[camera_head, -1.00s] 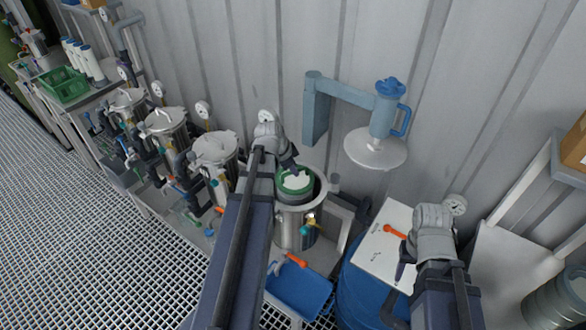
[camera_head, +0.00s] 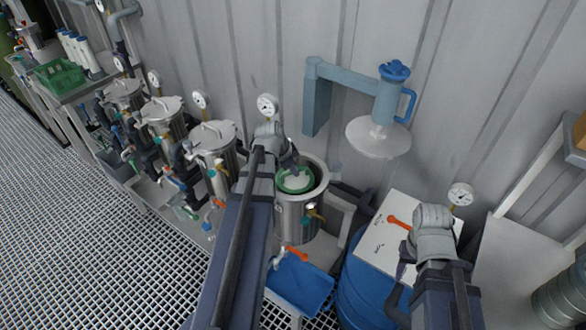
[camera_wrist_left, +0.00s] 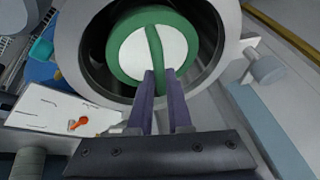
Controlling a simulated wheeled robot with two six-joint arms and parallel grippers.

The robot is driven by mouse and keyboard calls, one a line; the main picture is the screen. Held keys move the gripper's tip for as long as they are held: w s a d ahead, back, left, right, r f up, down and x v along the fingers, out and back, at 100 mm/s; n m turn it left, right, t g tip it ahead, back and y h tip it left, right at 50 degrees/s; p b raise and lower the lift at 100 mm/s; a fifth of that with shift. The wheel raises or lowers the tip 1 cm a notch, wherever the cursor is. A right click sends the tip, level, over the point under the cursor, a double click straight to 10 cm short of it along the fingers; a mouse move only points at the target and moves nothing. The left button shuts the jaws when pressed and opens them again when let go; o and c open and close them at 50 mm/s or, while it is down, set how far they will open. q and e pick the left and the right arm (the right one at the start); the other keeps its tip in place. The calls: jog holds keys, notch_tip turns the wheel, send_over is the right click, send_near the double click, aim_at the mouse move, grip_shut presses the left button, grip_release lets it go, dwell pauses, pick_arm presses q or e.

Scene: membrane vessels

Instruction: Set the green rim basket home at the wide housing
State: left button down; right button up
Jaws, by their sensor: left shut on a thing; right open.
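The green rim basket (camera_head: 297,182) has a green ring and handle bar with a pale middle. It sits at the mouth of the open steel housing (camera_head: 296,215), low within the rim, nearer the left side of the opening. My left gripper (camera_head: 290,165) is shut on the basket. The basket's underside is hidden. My right gripper (camera_head: 403,270) is open and empty above the white board.
Several closed steel vessels (camera_head: 216,145) with gauges stand to the left. A blue-grey swing arm (camera_head: 388,100) with a round lid plate (camera_head: 378,140) stands behind right. A blue tray (camera_head: 300,283) lies in front. A white board (camera_head: 378,250) tops a blue drum (camera_head: 360,300).

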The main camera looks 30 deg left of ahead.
aim_at(295, 178)
pick_arm(q)
jog(key=shift+f+b, duration=1.45)
jog(key=shift+f, duration=0.35)
jog(key=c, duration=0.8)
grip_release()
jog(key=shift+o, duration=0.2)
jog(key=p+v, duration=0.6)
jog(key=v, duration=0.1)
jog(key=shift+s+r+p, duration=0.15)
jog(key=shift+r+p, duration=0.25)
